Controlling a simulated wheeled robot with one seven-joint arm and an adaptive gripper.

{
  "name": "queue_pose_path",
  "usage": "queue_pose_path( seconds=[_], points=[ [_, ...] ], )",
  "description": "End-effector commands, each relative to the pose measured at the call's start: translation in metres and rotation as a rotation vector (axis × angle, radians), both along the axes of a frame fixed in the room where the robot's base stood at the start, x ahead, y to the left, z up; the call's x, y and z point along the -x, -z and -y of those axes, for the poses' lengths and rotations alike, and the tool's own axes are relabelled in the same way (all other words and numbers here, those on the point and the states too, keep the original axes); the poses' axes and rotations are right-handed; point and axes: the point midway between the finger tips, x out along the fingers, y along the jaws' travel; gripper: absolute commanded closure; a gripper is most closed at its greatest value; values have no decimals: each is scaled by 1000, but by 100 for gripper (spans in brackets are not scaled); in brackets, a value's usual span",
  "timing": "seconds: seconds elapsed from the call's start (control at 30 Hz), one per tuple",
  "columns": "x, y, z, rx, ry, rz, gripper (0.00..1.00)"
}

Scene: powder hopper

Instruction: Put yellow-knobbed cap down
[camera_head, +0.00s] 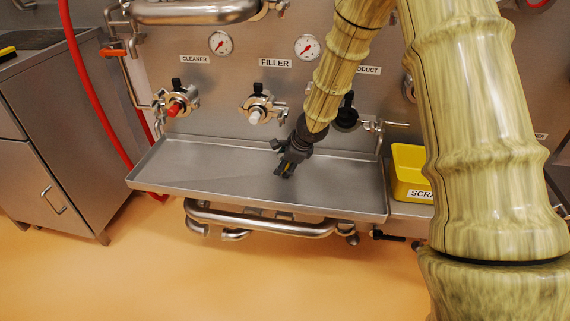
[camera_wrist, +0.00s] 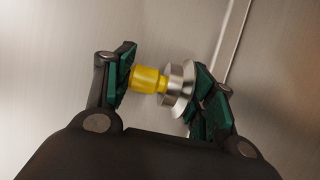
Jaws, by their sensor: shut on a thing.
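The yellow-knobbed cap (camera_wrist: 150,80) lies sideways between my fingers in the wrist view, with its yellow knob at the left finger and its steel disc (camera_wrist: 178,88) at the right finger. My gripper (camera_wrist: 165,85) is shut on it. In the head view my gripper (camera_head: 285,172) points down at the right half of the steel tray (camera_head: 185,172) below the valves. The cap is almost hidden there. I cannot tell whether the cap touches the tray.
Valves labelled CLEANER (camera_head: 178,105) and FILLER (camera_head: 258,107) stick out above the tray's back edge. A black-handled valve (camera_head: 347,113) is close right of my arm. A yellow scrap bin (camera_head: 408,160) stands right of the tray. The tray's left half is clear.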

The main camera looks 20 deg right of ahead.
Motion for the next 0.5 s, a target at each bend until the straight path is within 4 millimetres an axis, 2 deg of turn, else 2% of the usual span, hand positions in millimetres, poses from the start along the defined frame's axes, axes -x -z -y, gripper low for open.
queue_pose_path(
  seconds=[0.27, 0.3, 0.4, 0.5],
  points=[
    [0, 2, 0, 0, 0, 1, 81],
    [0, 1, 0, 0, 1, 0, 42],
    [0, 1, 0, 0, 1, 0, 23],
    [0, 1, 0, 0, 1, 0, 23]
  ],
)
